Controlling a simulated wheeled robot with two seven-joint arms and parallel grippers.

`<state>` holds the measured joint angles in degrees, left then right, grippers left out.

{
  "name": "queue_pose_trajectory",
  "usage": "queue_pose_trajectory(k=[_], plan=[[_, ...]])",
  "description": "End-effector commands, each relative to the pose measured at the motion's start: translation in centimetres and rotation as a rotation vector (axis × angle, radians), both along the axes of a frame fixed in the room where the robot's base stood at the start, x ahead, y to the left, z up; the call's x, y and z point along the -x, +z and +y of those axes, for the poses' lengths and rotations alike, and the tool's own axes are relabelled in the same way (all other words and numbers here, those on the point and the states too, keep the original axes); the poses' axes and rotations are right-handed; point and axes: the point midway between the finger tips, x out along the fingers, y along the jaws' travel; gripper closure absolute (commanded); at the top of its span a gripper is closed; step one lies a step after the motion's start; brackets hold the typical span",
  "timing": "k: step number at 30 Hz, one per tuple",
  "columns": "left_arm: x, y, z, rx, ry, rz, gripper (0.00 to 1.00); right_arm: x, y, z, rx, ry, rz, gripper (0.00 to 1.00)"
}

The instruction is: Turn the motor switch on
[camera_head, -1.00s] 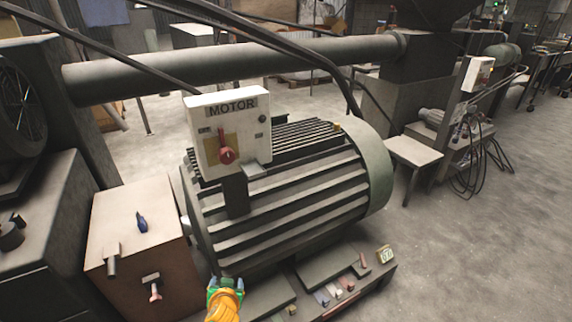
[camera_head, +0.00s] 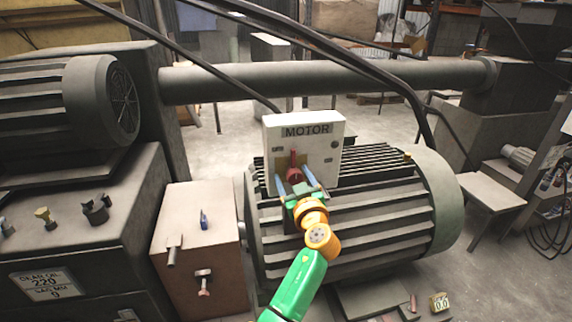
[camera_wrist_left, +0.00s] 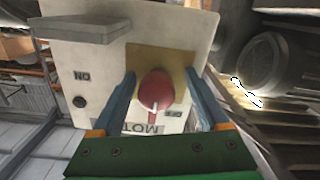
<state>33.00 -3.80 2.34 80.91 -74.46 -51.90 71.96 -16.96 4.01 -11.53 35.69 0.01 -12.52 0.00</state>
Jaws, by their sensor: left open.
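The white motor switch box (camera_head: 325,151) stands in front of the large ribbed motor (camera_head: 385,215), with "MOTOR" printed along its top. Its red rotary switch (camera_head: 294,172) sits on a yellowish plate, with its handle pointing up toward the lettering. In the left wrist view the box appears upside down, and the red switch (camera_wrist_left: 156,91) has an "OFF" label beside its handle tip and "ON" farther left. My left gripper (camera_head: 296,180) is open at the box front, one blue finger on each side of the switch. Finger contact with the switch is not clear. My right gripper is out of view.
A thick horizontal pipe (camera_head: 370,78) runs behind the box, and dark cables hang above. A brown box (camera_head: 190,255) with small levers stands left of the motor. A machine (camera_head: 90,235) is farther left, a small table (camera_head: 477,190) right.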

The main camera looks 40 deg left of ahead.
Motion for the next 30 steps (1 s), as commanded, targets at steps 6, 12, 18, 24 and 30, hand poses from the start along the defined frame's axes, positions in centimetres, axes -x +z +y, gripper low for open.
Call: queue_pose_trajectory(k=[6, 12, 18, 24, 30], plan=[[0.05, 0.09, -0.02, -0.002, 0.003, -0.003, 0.21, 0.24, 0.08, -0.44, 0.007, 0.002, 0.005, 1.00], [0.04, 0.06, -0.03, -0.002, 0.003, -0.002, 0.51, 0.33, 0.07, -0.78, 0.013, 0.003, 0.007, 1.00], [0.03, 0.07, -0.03, -0.002, 0.002, -0.002, 1.00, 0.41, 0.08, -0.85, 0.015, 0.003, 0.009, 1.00], [0.03, 0.04, -0.02, -0.011, 0.002, 0.009, 1.00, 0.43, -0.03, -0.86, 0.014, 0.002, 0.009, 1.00], [0.05, -0.06, -0.01, -0.062, 0.002, 0.068, 1.00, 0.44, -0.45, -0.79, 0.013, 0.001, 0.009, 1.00]])
